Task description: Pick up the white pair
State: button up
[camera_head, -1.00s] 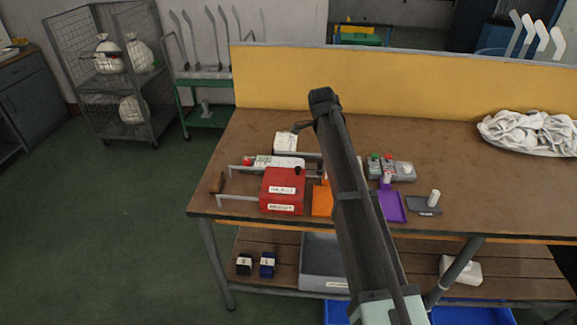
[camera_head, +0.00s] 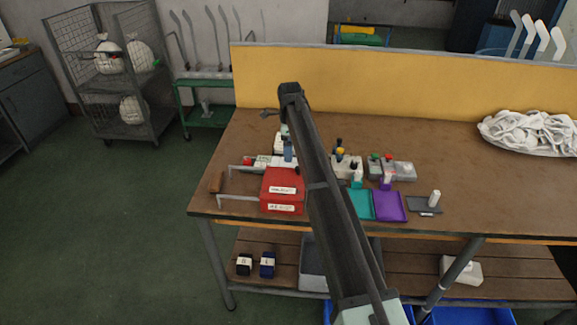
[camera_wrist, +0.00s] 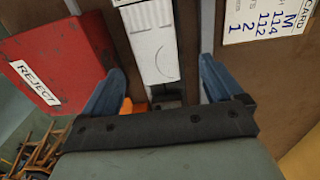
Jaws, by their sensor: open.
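A white oblong item (camera_wrist: 152,48), which looks like the white pair, lies below my gripper in the wrist view. It has a printed patch at its upper end and a thin curved line on its face. My gripper (camera_wrist: 160,72) is open, with its blue fingers on either side of the item in the picture. I cannot tell if they touch it or are still above it. In the head view my gripper (camera_head: 289,150) is over the table's left part, behind the red box, and my arm hides part of that area.
A red REJECT box (camera_wrist: 52,62) stands left of the fingers; it also shows in the head view (camera_head: 282,190). A printed card (camera_wrist: 265,18) lies to the right. Teal (camera_head: 361,205) and purple (camera_head: 391,207) trays are right of my arm. White cloth (camera_head: 528,132) is piled far right.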

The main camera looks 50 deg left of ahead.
aim_at(289, 165)
jog(key=shift+s+d+f, duration=0.1)
jog(key=shift+s+f, duration=0.05)
jog(key=shift+f, duration=1.45)
jog(key=shift+s+f, duration=0.15)
jog(key=shift+f, duration=1.4)
jog(key=c, duration=1.1)
jog(key=shift+r, duration=0.15)
jog(key=shift+c, duration=0.3)
